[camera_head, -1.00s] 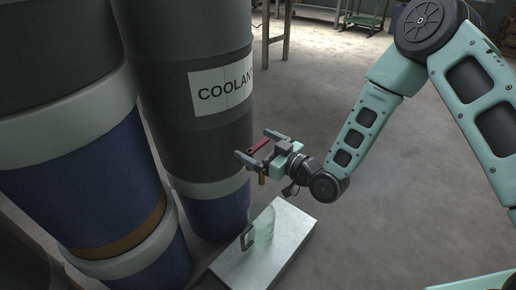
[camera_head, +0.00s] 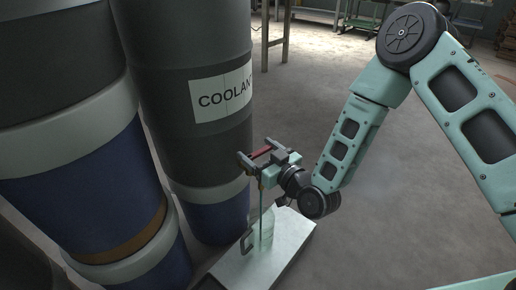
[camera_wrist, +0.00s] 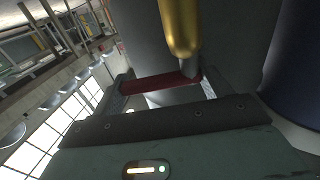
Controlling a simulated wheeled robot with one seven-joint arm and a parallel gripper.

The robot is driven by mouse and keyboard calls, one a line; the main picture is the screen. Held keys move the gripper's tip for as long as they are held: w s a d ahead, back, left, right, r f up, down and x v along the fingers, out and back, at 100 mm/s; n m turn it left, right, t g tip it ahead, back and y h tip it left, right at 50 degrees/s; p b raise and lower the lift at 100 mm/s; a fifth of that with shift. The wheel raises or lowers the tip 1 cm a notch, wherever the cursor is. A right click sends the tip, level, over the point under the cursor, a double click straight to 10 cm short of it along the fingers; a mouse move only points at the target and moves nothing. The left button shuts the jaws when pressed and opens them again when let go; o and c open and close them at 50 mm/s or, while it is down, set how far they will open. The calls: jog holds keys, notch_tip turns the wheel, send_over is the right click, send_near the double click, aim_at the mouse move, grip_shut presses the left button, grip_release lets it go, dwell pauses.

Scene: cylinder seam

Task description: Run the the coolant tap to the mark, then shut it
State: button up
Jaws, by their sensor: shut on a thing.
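The coolant drum (camera_head: 205,140) is dark with a white label and stands left of my arm. My gripper (camera_head: 258,157) is shut on the red tap handle (camera_head: 262,153), which also shows between the fingers in the wrist view (camera_wrist: 160,83). The brass tap body (camera_wrist: 180,28) hangs over the handle in the wrist view; the head view mostly hides it behind my gripper. A thin green stream (camera_head: 262,208) falls from the tap into a clear jug (camera_head: 266,236) with a dark handle. The jug looks pale green; I cannot make out its level or a mark.
The jug stands on a pale metal box (camera_head: 285,250) on the floor. Another dark and blue drum (camera_head: 85,190) stands close on the left. A table frame (camera_head: 278,30) stands at the back. Open floor (camera_head: 400,200) lies to the right.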

dwell(0.3)
jog(key=o, duration=1.4)
jog(key=shift+s, duration=0.1)
jog(key=shift+p+v, duration=2.5)
jog(key=shift+v, duration=6.2)
jog(key=shift+s+a, duration=0.1)
jog(key=shift+a, duration=0.05)
